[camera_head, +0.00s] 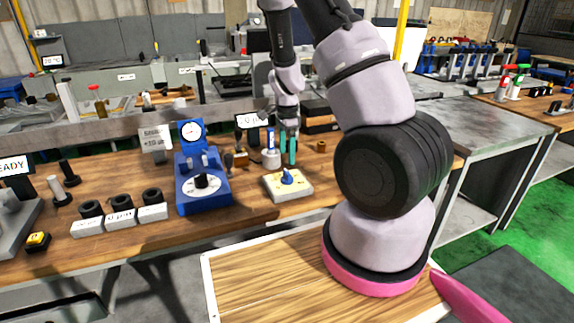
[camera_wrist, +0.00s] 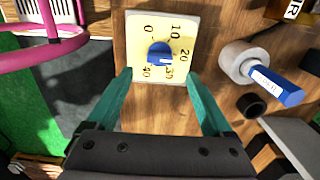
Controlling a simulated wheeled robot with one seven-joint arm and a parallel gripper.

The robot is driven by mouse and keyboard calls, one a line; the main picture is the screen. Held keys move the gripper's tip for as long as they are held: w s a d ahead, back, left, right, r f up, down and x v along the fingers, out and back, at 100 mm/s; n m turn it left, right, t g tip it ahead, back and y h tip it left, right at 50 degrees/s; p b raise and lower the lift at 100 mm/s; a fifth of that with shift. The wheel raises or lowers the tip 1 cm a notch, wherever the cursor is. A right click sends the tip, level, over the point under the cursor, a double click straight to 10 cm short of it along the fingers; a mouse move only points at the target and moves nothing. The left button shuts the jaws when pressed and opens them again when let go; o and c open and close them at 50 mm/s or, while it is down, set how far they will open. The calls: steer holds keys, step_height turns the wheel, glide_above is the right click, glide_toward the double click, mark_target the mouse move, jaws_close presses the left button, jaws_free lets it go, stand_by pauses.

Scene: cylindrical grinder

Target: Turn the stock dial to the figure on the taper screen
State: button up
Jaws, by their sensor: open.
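The stock dial is a blue knob (camera_head: 287,177) on a pale plate (camera_head: 300,190) on the bench. In the wrist view the knob (camera_wrist: 159,52) sits among the figures 0, 10, 20, 30 and 40. A small white mark shows on its lower side, towards the 30 and 40; its exact setting is unclear. My gripper (camera_head: 288,150) has teal fingers and is open above the dial. In the wrist view my gripper (camera_wrist: 157,76) has its fingertips at either side of the knob, apart from it. A dark-framed screen (camera_head: 252,120) behind is partly hidden; its figure is not fully readable.
A blue gauge stand (camera_head: 203,196) with a dial stands left of the plate. A white cylinder with a blue handle (camera_wrist: 277,86) and a dark ring (camera_wrist: 250,105) lie close right in the wrist view. Labelled white blocks (camera_head: 120,219) carry black rings. Bare wood lies before the dial.

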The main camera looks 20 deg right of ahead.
steer(key=shift+r, duration=1.25)
steer(key=s+a+r+n+t+y, duration=0.1)
steer(key=s+a+r+n+t, duration=0.15)
steer(key=r, duration=0.75)
steer(key=s+a+r+n+t+y, duration=0.1)
steer(key=s+a+r+n+y, duration=0.2)
steer(key=r, duration=0.7)
steer(key=s+r+n+t+h, duration=0.2)
steer(key=s+r+n, duration=0.6)
steer(key=s+r, duration=0.5)
steer(key=s+t, duration=0.1)
steer(key=s, duration=0.1)
steer(key=shift+s+a+t, duration=0.15)
steer(key=shift+s+t, duration=0.2)
steer(key=shift+s, duration=0.05)
